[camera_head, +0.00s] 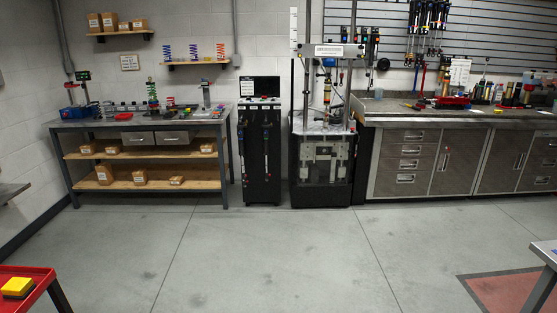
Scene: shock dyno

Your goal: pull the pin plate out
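The shock dyno (322,160) stands against the back wall, right of centre, with two upright posts and a metal lower body. A shock absorber with a gold-coloured part (327,92) stands upright between the posts. The pin plate is too small or hidden at this distance; I cannot pick it out. Neither of my grippers shows in the view.
A black control cabinet (262,150) stands left of the dyno. A workbench (100,123) with springs and boxes is at the left; steel drawers (404,163) are at the right. A red cart (38,276) is at the near left. The grey floor (250,255) between is clear.

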